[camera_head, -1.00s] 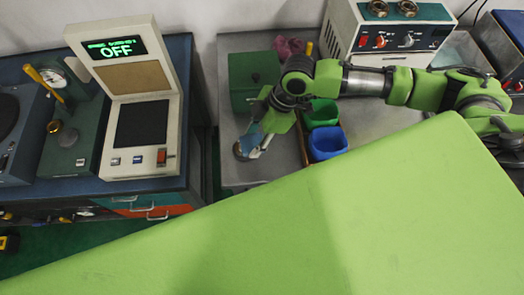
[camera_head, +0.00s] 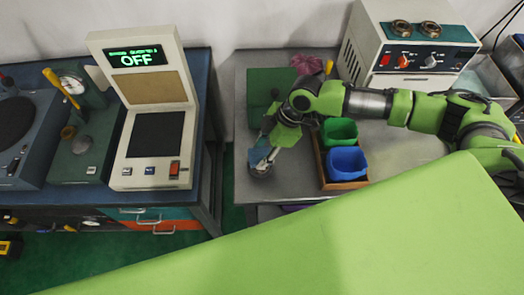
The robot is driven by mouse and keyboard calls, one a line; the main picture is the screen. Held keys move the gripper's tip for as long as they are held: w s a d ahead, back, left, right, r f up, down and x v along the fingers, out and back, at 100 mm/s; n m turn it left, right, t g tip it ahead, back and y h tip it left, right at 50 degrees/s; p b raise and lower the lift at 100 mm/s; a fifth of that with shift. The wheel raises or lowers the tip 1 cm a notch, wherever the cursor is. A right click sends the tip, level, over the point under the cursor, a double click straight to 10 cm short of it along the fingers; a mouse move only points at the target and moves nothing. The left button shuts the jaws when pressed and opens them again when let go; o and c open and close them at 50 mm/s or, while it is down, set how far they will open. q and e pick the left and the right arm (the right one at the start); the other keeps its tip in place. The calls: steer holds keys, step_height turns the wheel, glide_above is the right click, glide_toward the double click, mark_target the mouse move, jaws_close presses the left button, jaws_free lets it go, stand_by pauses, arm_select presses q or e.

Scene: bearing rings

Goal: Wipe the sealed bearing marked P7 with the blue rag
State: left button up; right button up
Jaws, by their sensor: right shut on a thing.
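My right gripper (camera_head: 268,157) points down at the front left of the grey bench and is shut on a blue rag (camera_head: 258,156). A round metallic ring-like bearing (camera_head: 260,172) shows just below the rag, which seems to touch it or hang close over it. The rag and fingers hide part of the bearing. No P7 mark can be read on it. My left gripper is not in view.
Right of the gripper, a wooden tray (camera_head: 327,178) holds a green bin (camera_head: 338,131) and a blue bin (camera_head: 347,162). A dark green box (camera_head: 262,88) and a pink cloth (camera_head: 305,64) lie behind. Two rings (camera_head: 401,27) sit on a white machine (camera_head: 383,67). A scale (camera_head: 152,140) reads OFF.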

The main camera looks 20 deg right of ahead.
steer(key=shift+r+p, duration=0.1)
steer(key=shift+p, duration=0.25)
steer(key=shift+p, duration=0.3)
stand_by(0.8)
steer(key=shift+f+b, duration=0.8)
steer(key=shift+f, duration=0.75)
stand_by(1.0)
steer(key=shift+a+r+p, duration=0.1)
steer(key=shift+a+p, duration=0.25)
steer(key=shift+a, duration=0.45)
steer(key=shift+s+d+p, duration=0.2)
steer(key=shift+d+p, duration=0.05)
steer(key=shift+d, duration=0.5)
steer(key=shift+s+d+p, duration=0.15)
steer(key=shift+d+p, duration=0.1)
steer(key=shift+d, duration=0.5)
steer(key=shift+w+a+f, duration=0.1)
steer(key=shift+w+a, duration=0.2)
steer(key=shift+a, duration=0.35)
steer(key=shift+w+a+f, duration=0.1)
steer(key=shift+w+a, duration=0.15)
steer(key=shift+a, duration=0.4)
